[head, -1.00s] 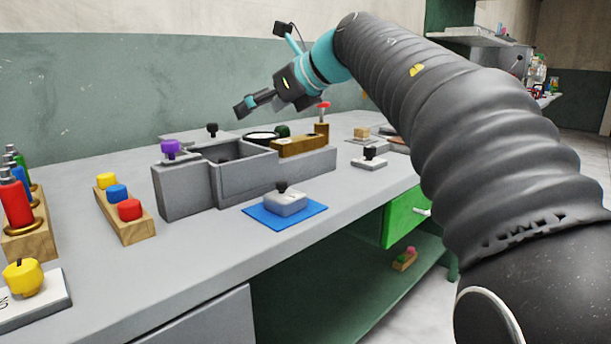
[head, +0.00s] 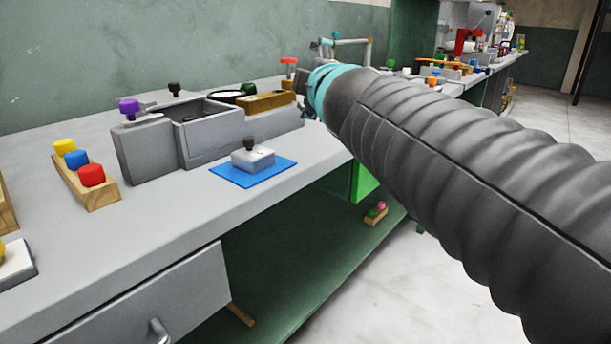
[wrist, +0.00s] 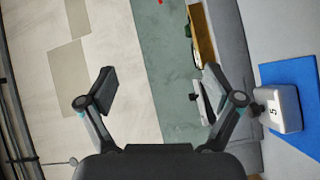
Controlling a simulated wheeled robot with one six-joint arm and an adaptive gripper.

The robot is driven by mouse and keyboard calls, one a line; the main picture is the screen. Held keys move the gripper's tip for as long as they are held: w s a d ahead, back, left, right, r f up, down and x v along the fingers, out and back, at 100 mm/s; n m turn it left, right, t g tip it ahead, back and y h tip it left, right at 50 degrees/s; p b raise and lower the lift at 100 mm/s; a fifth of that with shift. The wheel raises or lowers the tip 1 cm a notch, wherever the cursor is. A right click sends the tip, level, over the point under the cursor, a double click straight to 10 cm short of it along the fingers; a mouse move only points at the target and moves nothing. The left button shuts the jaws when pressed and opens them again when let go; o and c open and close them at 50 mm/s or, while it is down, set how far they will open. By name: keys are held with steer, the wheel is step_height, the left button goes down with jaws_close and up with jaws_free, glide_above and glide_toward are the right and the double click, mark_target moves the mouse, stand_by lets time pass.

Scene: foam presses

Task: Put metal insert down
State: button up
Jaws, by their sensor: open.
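A grey-white metal block with a black knob, which looks like the metal insert (head: 253,158), rests on a blue mat (head: 226,175) on the bench. The block also shows in the wrist view (wrist: 284,108), at the right, with a 5 on its side. My gripper (wrist: 160,88) is open in the wrist view, with nothing between its fingers. The block is outside the fingers, to their right. In the head view my arm hides most of the gripper.
A grey open box (head: 208,140) stands behind the mat. A purple knob (head: 129,108) stands at the box's left. A wooden rack (head: 92,190) with coloured knobs is at the left. Bare bench lies in front of the mat.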

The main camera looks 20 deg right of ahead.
steer(key=s+d+f+m+g+h, duration=0.3)
steer(key=s+f+m, duration=0.35)
steer(key=f, duration=0.55)
steer(key=s+a+f+m+g+y, duration=0.2)
steer(key=s+f+m+g, duration=0.2)
steer(key=s+f, duration=0.4)
steer(key=s+a+f+m+g+y, duration=0.2)
steer(key=s+f, duration=0.6)
steer(key=f, duration=0.4)
steer(key=a+m+g, duration=0.1)
steer(key=m+g, duration=0.1)
steer(key=g, duration=0.1)
steer(key=shift+s+f, duration=0.15)
steer(key=shift+f, duration=0.1)
